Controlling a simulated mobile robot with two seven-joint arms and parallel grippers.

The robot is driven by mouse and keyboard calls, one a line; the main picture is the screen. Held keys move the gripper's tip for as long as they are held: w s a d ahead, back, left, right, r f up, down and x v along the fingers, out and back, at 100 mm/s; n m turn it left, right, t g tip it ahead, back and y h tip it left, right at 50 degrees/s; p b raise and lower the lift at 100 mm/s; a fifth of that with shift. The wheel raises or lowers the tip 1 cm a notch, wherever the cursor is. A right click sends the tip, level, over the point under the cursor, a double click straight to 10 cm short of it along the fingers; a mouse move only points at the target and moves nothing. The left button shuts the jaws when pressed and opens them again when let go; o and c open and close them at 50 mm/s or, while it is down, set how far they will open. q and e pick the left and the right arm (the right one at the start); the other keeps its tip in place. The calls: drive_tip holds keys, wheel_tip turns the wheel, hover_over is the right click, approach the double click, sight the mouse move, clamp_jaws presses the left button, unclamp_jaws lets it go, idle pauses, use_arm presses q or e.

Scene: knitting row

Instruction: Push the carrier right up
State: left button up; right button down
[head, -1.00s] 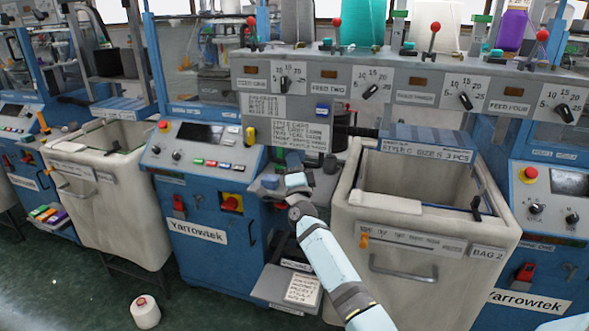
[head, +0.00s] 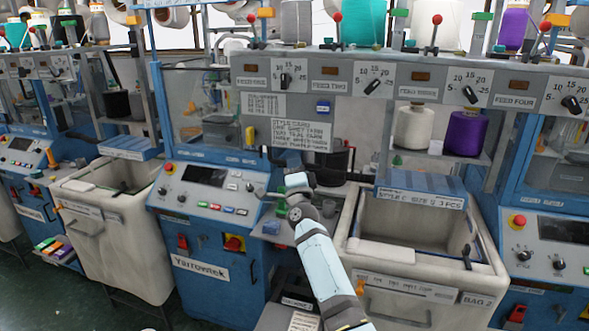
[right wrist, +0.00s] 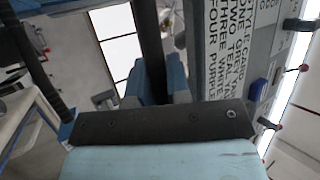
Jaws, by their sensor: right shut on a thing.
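The wide grey panel (head: 330,75), which I take as the carrier, spans the machine in the head view. It bears dials, feed labels and a style card (head: 301,134), with yarn cones on top. My right gripper (head: 286,172) is just below the card, its fingers hard to make out there. In the right wrist view my right gripper (right wrist: 157,88) is shut on a dark bar (right wrist: 150,45); the grey panel with the card's lettering shows beside it (right wrist: 222,55). Where the bar joins the panel is unclear. My left gripper is not in view.
A beige bin (head: 410,250) stands open right of my arm, another bin (head: 105,225) at left. A control panel (head: 205,185) with buttons is left of my gripper. White (head: 415,128) and purple (head: 466,133) cones stand on a shelf below the grey panel.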

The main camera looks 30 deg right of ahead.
drive_tip(key=shift+r+p, duration=0.4)
drive_tip(key=shift+r, duration=0.85)
drive_tip(key=c, duration=1.1)
unclamp_jaws()
drive_tip(key=shift+a+f, duration=0.1)
drive_tip(key=shift+f, duration=0.2)
drive_tip(key=shift+s+a+f, duration=0.1)
drive_tip(key=shift+s+f, duration=0.05)
drive_tip(key=shift+s, duration=0.1)
drive_tip(key=v, duration=1.3)
drive_tip(key=shift+b, duration=0.35)
drive_tip(key=shift+s, duration=0.1)
